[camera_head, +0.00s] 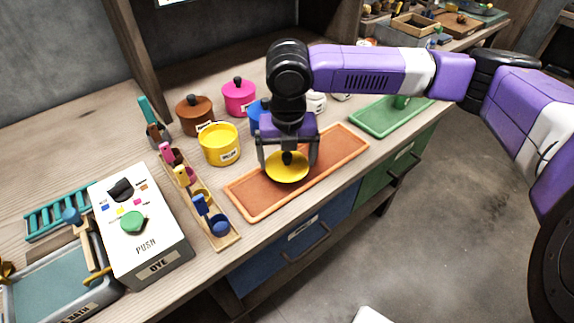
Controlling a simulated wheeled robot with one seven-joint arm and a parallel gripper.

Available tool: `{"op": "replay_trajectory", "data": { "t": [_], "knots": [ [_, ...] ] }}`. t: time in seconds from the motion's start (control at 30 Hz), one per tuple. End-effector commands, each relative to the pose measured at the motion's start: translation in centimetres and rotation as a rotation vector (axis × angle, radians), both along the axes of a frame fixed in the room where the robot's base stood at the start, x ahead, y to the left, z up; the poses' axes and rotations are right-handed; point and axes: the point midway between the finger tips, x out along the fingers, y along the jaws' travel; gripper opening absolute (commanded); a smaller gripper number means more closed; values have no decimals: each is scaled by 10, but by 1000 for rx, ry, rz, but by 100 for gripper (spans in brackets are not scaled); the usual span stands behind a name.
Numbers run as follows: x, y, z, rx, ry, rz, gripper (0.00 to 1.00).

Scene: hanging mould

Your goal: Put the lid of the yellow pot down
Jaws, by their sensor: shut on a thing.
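The yellow pot (220,145) stands open on the bench, with a label on its front and no lid on it. My gripper (287,156) points down over the orange tray, to the right of the pot. It is shut on the dark knob of the yellow lid (287,171). The lid is roughly level over the orange tray (253,197). I cannot tell whether the lid touches the tray or hangs just above it. The gripper hides part of the lid's far side.
Brown (194,115), pink (239,97) and blue (257,113) pots stand behind. A wooden rack (226,236) with coloured scoops lies left of the tray. The dye box (139,232) stands further left. A green tray (376,121) lies at right. The orange tray's ends look clear.

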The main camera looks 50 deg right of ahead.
Motion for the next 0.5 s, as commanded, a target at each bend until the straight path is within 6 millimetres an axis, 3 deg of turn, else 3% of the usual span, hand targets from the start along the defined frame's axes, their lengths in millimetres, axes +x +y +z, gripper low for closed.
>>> {"op": "replay_trajectory", "data": {
  "t": [0.1, 0.2, 0.5],
  "knots": [
    [-1, 0, -20, 2, 3, -1, 54],
    [0, 0, -28, 0, 0, 0, 54],
    [0, 0, -30, 0, 0, 0, 54]
  ]
}}
